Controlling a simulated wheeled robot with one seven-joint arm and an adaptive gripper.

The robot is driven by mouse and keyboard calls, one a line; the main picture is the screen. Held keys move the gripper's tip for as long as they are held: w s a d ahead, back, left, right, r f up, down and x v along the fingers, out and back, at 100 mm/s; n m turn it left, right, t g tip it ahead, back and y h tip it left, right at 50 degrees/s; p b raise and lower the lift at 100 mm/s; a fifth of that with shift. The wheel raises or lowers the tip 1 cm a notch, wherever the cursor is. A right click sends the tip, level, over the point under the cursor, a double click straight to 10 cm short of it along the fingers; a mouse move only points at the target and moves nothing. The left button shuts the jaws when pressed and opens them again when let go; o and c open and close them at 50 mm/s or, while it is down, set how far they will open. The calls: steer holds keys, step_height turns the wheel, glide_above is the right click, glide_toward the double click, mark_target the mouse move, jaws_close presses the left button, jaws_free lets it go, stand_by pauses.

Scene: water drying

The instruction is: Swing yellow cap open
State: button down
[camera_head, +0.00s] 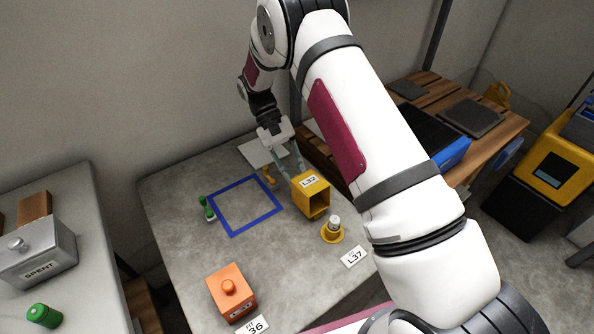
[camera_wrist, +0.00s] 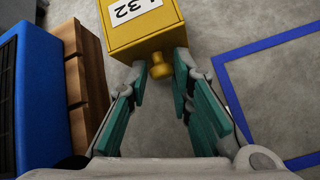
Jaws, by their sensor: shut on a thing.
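The yellow cap (camera_head: 311,193) is a box with an L32 label on its upper face. In the head view its dark hollow opening faces the camera, so it lies on its side. In the wrist view the cap (camera_wrist: 145,32) is at the top, with its round knob (camera_wrist: 160,68) between the teal fingertips. My gripper (camera_head: 287,166) is shut on that knob, behind the cap. It also shows in the wrist view (camera_wrist: 162,88). I cannot tell whether the cap touches the table.
A white cylinder on a yellow round base (camera_head: 332,231) stands close to the right of the cap. A blue square outline (camera_head: 240,207), a green item (camera_head: 207,209) and an orange box (camera_head: 230,292) are on the grey table. A blue box (camera_head: 440,150) is beyond its right edge.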

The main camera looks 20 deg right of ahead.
steer(key=shift+w+a+f+b, duration=0.2)
steer(key=shift+a+f+b, duration=0.1)
steer(key=shift+f, duration=0.45)
steer(key=shift+w+a+f+b, duration=0.15)
steer(key=shift+f+b, duration=0.1)
steer(key=shift+f, duration=0.45)
steer(key=c, duration=1.5)
jaws_free()
steer(key=shift+d+r, duration=0.1)
steer(key=shift+w+r, duration=0.2)
steer(key=shift+w, duration=0.05)
steer(key=shift+v, duration=5.65)
